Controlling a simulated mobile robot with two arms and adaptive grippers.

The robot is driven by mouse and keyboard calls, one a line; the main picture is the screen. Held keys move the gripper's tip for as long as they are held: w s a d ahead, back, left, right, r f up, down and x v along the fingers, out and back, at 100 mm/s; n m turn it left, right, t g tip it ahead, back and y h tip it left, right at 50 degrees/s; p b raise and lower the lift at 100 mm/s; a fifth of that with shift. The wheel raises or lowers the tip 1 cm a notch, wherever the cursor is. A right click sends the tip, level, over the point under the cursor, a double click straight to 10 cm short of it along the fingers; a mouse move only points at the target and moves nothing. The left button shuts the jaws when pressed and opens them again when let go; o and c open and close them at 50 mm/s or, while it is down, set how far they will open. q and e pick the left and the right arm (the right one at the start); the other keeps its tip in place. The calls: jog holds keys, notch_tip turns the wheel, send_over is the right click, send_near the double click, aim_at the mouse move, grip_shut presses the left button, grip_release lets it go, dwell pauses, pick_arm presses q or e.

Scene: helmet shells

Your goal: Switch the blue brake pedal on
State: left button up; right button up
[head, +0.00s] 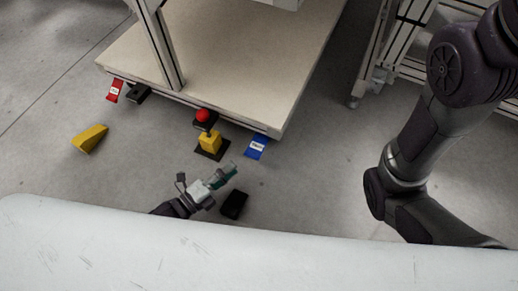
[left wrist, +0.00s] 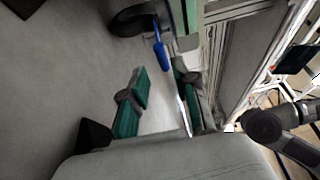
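The blue brake pedal (head: 257,147) juts out low at the front right corner of the wooden platform and bears a white label. It also shows in the left wrist view (left wrist: 161,47), edge-on near the top, ahead of the fingers. My left gripper (head: 224,176) is low over the floor, left of and nearer than the pedal, apart from it. In the left wrist view its two teal-padded fingers (left wrist: 160,94) stand apart with nothing between them. My right arm comes in at the right; its gripper is out of view.
A red pedal (head: 114,91) sits at the platform's left. A yellow post with a red button (head: 203,115) stands left of the blue pedal. A yellow block (head: 90,138) and a black block (head: 234,205) lie on the floor. A dark wheel (left wrist: 132,21) is beside the blue pedal.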

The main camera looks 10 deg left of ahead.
aim_at(252, 154)
pick_arm(q)
jog(key=b+x, duration=0.6)
jog(key=x, duration=0.5)
jog(key=shift+d+f, duration=0.1)
jog(key=shift+w+d, duration=0.3)
jog(key=shift+w, duration=0.05)
grip_shut()
